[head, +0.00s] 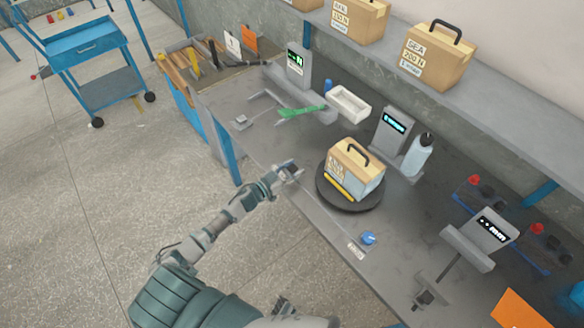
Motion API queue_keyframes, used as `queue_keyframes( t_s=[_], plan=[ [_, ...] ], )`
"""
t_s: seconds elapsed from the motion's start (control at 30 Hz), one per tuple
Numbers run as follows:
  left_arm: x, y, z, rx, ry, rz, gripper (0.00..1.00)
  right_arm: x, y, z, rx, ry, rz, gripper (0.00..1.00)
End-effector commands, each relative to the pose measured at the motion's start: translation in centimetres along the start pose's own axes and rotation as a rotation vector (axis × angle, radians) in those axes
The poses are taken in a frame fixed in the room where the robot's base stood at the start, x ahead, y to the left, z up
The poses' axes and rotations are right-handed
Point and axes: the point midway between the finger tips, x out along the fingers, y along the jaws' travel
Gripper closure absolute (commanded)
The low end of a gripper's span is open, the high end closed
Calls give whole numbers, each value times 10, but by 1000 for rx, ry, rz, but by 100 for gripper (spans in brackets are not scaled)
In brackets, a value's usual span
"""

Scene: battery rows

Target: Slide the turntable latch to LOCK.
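The turntable (324,192) is a black round disc on the grey bench, with a box-shaped load (356,172) on it that has a dark handle and a yellow strip along its lower edge. A small blue knob (368,238) sits on the bench in front of the turntable, beside a small pale label (357,250). It may be the latch; its setting and the label's text are too small to read. My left gripper (291,171) is at the bench's front edge, left of the turntable and apart from the knob. Its finger opening is unclear. My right gripper is out of view.
A display stand (392,128) and a white bottle (418,156) stand behind the turntable. Another display stand (489,229) is to the right. A white tray (349,103) and a green item (300,111) lie farther left. The bench around the knob is mostly clear.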

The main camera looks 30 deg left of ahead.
Motion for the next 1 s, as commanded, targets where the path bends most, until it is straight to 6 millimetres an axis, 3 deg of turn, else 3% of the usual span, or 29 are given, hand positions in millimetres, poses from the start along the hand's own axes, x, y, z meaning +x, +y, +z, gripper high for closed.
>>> queue_keyframes(
  t_s=[0.37,0.47,0.8,1.0],
  plan=[
    [-6,-4,2,-1,-4,-4,42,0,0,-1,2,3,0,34],
    [-20,-3,4,0,-6,-4,42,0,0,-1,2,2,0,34],
    [-93,-1,4,-1,-7,-3,42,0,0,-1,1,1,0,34],
    [-116,-1,3,0,-6,-2,42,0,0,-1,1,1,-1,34]
  ],
)
